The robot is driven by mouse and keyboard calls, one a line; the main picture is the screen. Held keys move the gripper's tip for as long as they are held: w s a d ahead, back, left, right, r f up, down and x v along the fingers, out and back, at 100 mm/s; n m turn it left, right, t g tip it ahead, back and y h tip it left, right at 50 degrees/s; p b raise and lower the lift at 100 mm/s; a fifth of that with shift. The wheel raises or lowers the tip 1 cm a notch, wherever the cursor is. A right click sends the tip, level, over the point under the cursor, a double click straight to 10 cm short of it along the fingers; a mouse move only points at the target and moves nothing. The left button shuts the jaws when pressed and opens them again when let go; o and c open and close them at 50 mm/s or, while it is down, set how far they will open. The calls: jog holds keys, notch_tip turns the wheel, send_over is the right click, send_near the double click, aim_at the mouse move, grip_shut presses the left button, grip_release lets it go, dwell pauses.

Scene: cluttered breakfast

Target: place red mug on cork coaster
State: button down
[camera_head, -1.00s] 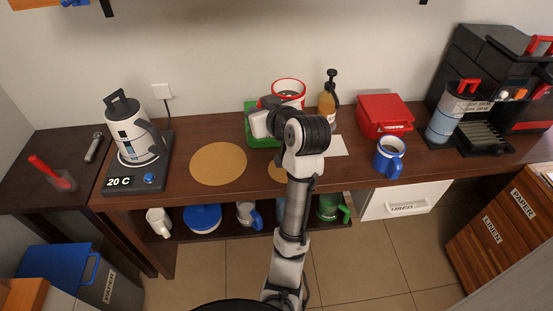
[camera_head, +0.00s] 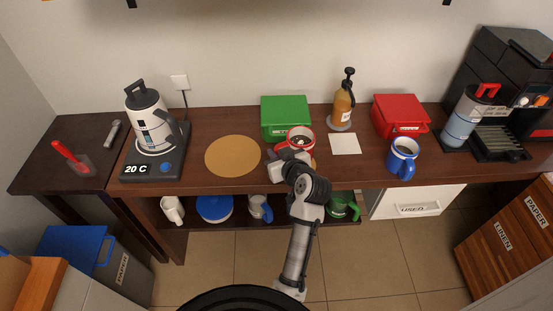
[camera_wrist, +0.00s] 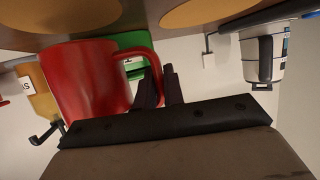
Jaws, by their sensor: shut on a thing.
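The red mug (camera_head: 301,138) with a white inside is in front of the green box in the head view. My gripper (camera_wrist: 160,85) is shut on its handle, and the red mug (camera_wrist: 88,80) fills the left of the wrist view. That view is turned over, with the table at the top. The small cork coaster (camera_wrist: 85,13) shows close to the mug's base in the wrist view. In the head view it is mostly hidden behind the mug and my arm. I cannot tell whether mug and coaster touch.
A larger cork mat (camera_head: 232,156) lies to the left, beyond it a kettle (camera_head: 149,122). A green box (camera_head: 285,115) stands close behind the mug. To the right are a white card (camera_head: 345,143), a syrup bottle (camera_head: 342,104), a red box (camera_head: 401,115) and a blue mug (camera_head: 403,158).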

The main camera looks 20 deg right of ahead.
jog(key=shift+f, duration=1.4)
jog(key=shift+f, duration=0.2)
jog(key=c, duration=1.5)
grip_release()
jog(key=shift+r, duration=0.15)
jog(key=b+v, duration=0.2)
jog(key=v, duration=1)
jog(key=shift+r, duration=0.1)
